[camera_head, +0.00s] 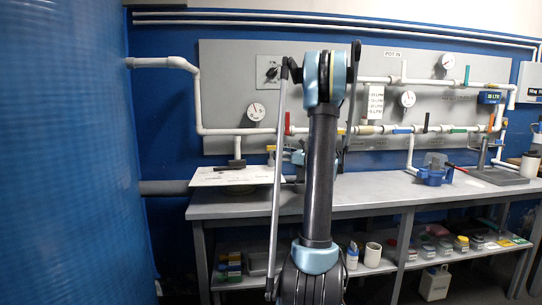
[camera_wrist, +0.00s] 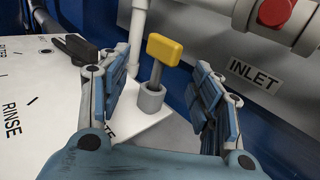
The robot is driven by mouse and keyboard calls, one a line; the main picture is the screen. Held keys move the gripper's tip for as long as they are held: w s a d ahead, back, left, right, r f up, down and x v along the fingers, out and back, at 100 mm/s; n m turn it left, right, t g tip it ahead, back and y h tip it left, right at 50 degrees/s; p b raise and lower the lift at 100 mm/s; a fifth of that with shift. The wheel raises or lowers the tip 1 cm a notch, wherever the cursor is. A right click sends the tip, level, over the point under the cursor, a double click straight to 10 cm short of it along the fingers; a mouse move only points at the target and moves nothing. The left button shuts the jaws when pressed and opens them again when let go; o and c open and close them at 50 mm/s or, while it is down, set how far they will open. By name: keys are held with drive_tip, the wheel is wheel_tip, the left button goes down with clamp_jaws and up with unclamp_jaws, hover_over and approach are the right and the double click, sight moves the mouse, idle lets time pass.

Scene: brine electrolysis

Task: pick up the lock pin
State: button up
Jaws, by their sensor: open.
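The lock pin (camera_wrist: 165,50) looks to be the pin with a yellow block head and a grey shaft. It stands slightly tilted in a grey round socket (camera_wrist: 151,98) on a white plate. In the wrist view my gripper (camera_wrist: 158,72) is open, with one blue-padded finger to each side of the pin and clear gaps between. Neither finger appears to touch it. In the head view the small yellow head (camera_head: 270,148) shows at the left of my arm; my gripper is mostly hidden behind the arm there.
A white panel (camera_wrist: 25,75) marked RINSE, with a black lever (camera_wrist: 76,46), lies left of the pin. A white pipe (camera_wrist: 138,35) rises behind it. A pipe with a red knob (camera_wrist: 278,10) and an INLET label (camera_wrist: 256,75) are at the right. The grey bench (camera_head: 375,187) has clear room.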

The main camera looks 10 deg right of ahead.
drive_tip(key=x, duration=0.5)
drive_tip(key=shift+w+a, duration=0.15)
drive_tip(key=shift+c, duration=0.3)
clamp_jaws()
